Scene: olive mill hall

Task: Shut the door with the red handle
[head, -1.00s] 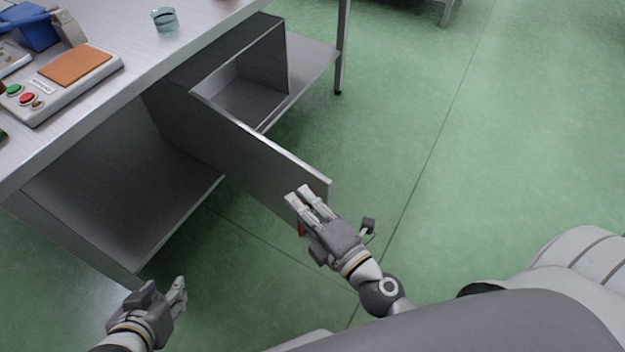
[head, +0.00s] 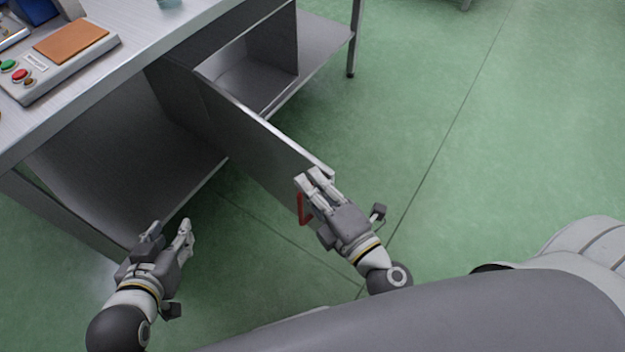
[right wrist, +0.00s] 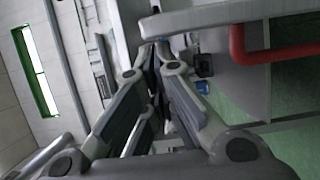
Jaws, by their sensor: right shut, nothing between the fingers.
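The grey door (head: 262,145) under the metal table stands wide open, jutting out from the cabinet (head: 265,50). Its red handle (head: 304,208) is on the left-hand face near the free end, partly behind my right gripper. The handle also shows in the right wrist view (right wrist: 238,52). My right gripper (head: 308,176) is shut and empty at the door's free end, close to the handle; whether it touches the door I cannot tell. My left gripper (head: 186,224) hangs empty left of the door, in front of the left shelf; its finger gap is not clear.
The table (head: 110,100) carries a control box (head: 60,60) with coloured buttons and a glass (head: 168,3) near its edge. A lower shelf (head: 140,190) lies left of the door. A table leg (head: 355,40) stands right. Green floor (head: 480,150) is free to the right.

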